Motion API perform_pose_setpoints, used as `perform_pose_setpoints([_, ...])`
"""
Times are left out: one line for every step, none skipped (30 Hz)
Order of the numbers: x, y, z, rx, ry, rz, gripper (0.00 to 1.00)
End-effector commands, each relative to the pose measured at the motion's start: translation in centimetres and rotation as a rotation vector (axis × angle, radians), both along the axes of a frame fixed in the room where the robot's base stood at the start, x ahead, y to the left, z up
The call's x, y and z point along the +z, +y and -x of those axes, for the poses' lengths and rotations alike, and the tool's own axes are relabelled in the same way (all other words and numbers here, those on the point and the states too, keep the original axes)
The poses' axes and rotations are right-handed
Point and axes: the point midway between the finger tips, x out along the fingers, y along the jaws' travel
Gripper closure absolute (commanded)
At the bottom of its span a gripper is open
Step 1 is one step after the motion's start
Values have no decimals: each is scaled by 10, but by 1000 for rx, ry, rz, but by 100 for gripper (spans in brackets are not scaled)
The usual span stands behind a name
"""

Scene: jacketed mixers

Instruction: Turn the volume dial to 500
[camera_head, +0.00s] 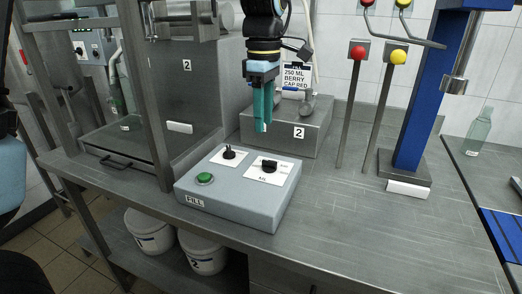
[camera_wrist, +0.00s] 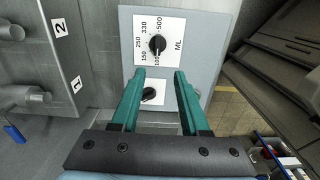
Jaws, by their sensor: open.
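The volume dial (camera_head: 269,166) is a black knob on a white ML plate, on top of the grey FILL control box (camera_head: 238,200). In the wrist view the dial (camera_wrist: 157,44) is ringed by the numbers 100, 150, 250, 330 and 500. Its pointer seems to face the lower side, near 100, but is too small to read surely. My gripper (camera_head: 262,127) hangs above and behind the box, with teal fingers pointing down. In the wrist view my gripper (camera_wrist: 159,71) is open and empty, its fingertips apart from the dial.
A second black knob (camera_head: 229,153) and a green button (camera_head: 205,178) share the box top. A steel block (camera_head: 290,130) with a card stands behind. A blue post (camera_head: 430,95) and red and yellow-knobbed levers stand to the right. The bench front right is clear.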

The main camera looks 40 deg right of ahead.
Motion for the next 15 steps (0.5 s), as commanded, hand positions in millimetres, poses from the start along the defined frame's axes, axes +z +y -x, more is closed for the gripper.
perform_pose_setpoints([2, -7, 8, 7, 0, -1, 55])
perform_pose_setpoints([2, -10, 10, 15, 1, -3, 55])
perform_pose_setpoints([2, -12, 12, 20, 1, -5, 55])
perform_pose_setpoints([1, -12, 14, 23, 2, -6, 55])
perform_pose_setpoints([-1, -13, 14, 25, 2, -7, 55])
perform_pose_setpoints([-5, -13, 14, 27, 2, -7, 55])
perform_pose_setpoints([-9, -13, 14, 28, 3, -9, 55])
perform_pose_setpoints([-13, -12, 14, 28, 2, -9, 55])
perform_pose_setpoints([-19, -12, 14, 27, 2, -9, 55])
perform_pose_setpoints([-25, -12, 14, 27, 3, -10, 55])
perform_pose_setpoints([-31, -12, 14, 27, 3, -10, 55])
perform_pose_setpoints([-38, -12, 14, 26, 3, -10, 55])
perform_pose_setpoints([-44, -12, 14, 26, 3, -10, 55])
perform_pose_setpoints([-50, -11, 14, 26, 3, -10, 55])
perform_pose_setpoints([-58, -11, 14, 27, 3, -11, 55])
